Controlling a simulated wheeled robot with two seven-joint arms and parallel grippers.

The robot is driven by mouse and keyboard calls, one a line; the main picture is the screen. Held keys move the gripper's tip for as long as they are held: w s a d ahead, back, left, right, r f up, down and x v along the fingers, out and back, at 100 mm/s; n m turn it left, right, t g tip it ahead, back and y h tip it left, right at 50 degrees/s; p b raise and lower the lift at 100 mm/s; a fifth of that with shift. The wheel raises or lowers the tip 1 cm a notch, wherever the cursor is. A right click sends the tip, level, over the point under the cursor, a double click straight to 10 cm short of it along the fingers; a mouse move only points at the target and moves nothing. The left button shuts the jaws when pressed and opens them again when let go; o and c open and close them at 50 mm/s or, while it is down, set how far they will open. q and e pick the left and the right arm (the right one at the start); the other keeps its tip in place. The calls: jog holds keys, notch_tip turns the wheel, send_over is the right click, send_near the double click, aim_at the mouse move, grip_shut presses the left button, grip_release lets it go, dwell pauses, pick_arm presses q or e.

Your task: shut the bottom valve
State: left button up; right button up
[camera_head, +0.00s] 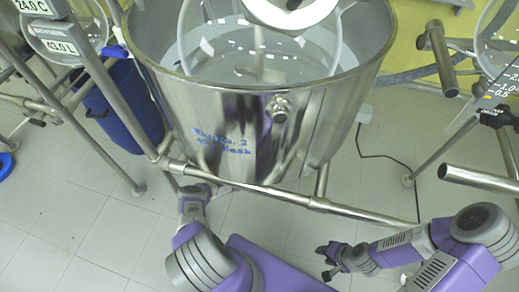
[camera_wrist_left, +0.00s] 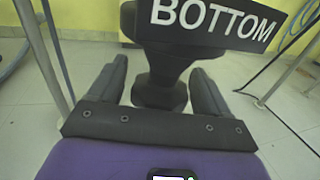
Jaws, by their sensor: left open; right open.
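The bottom valve's black handle (camera_wrist_left: 159,92) shows in the left wrist view, with a black label (camera_wrist_left: 218,22) reading BOTTOM above it. My left gripper (camera_wrist_left: 160,75) is open, with one finger on each side of the handle's stem. Gaps show between the stem and both fingers. In the head view, my left arm reaches under the steel vessel (camera_head: 240,130), and the valve and the left fingertips are hidden there. My right gripper (camera_head: 328,262) is open and empty above the floor at the lower right, away from the valve.
A steel frame rail (camera_head: 265,188) crosses in front of the vessel, above my left arm. A blue bin (camera_head: 122,105) stands at the left. A black cable (camera_head: 388,157) lies on the tiled floor at the right. Other steel pipes (camera_head: 480,180) stick out at the right edge.

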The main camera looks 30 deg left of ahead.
pick_arm(q)
jog(key=shift+w, duration=0.2)
jog(key=shift+c, duration=0.4)
jog(key=c, duration=0.9)
jog(key=shift+n+y+p, duration=0.85)
jog(key=shift+n+y, duration=0.15)
jog(key=shift+y, duration=0.5)
jog(key=shift+a+n+g+y, duration=0.15)
jog(key=shift+n+g+y, duration=0.15)
jog(key=shift+n+y, duration=0.7)
jog(key=n+g+y, duration=0.1)
jog(key=y, duration=0.1)
jog(key=n+g+y+b, duration=0.1)
jog(key=y, duration=0.2)
jog(key=shift+s+a+n, duration=0.1)
jog(key=shift+a+n, duration=0.1)
jog(key=shift+n, duration=0.1)
jog(key=shift+s+a+n+g+y+b, duration=0.1)
jog(key=shift+a+n+g+y+b, duration=0.1)
jog(key=shift+n+g+y, duration=0.55)
jog(key=shift+s+a+n+g+y+b, duration=0.15)
jog(key=shift+n+g+y, duration=0.4)
jog(key=shift+y, duration=0.3)
jog(key=shift+g, duration=0.3)
